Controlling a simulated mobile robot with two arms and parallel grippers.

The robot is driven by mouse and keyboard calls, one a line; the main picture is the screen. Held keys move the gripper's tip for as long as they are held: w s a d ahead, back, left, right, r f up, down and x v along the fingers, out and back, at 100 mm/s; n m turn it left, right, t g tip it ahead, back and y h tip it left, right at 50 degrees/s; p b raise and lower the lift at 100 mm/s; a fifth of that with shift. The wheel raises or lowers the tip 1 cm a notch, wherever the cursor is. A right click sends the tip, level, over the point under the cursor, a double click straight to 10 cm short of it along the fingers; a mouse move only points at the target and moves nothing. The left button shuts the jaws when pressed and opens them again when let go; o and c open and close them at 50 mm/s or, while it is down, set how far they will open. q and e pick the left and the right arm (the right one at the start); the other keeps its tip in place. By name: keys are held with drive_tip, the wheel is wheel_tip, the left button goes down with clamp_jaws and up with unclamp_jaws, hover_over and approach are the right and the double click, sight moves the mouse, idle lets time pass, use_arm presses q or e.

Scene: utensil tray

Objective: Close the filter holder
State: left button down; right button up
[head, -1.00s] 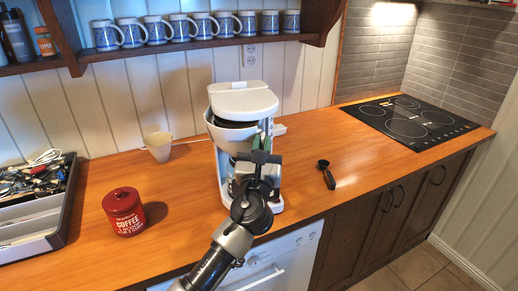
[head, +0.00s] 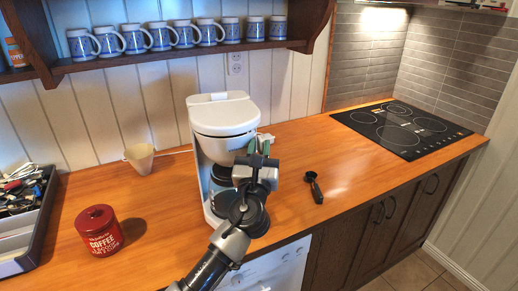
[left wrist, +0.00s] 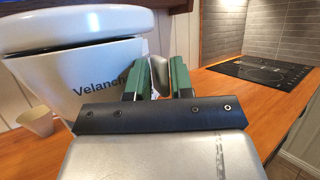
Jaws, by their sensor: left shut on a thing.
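The white coffee maker (head: 203,178) stands upright on the wooden counter, its white lid (head: 222,113) on top. Its white filter holder (head: 222,149) sits directly under the lid, with no dark opening showing between them. In the left wrist view the filter holder (left wrist: 88,78) carries dark lettering, partly hidden by my fingers. My left gripper (head: 260,148) is at the right side of the filter holder. In the left wrist view its green fingers (left wrist: 156,78) are shut on the holder's grey-white handle (left wrist: 160,72). The glass jug (head: 220,180) below is partly hidden by my arm.
A red coffee tin (head: 99,232) and a paper filter cone (head: 141,158) stand to the left. A black scoop (head: 315,187) lies to the right. A utensil tray (head: 40,225) is at the far left. The cooktop (head: 402,128) is at the right, with clear counter before it.

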use_arm(q)
drive_tip(key=shift+d+r, duration=0.1)
idle(0.3)
drive_tip(key=c, duration=1.5)
unclamp_jaws()
drive_tip(key=shift+w, duration=0.1)
drive_tip(key=b+v, duration=0.1)
drive_tip(key=v, duration=1)
drive_tip(key=shift+b, duration=0.3)
drive_tip(key=shift+w, duration=0.1)
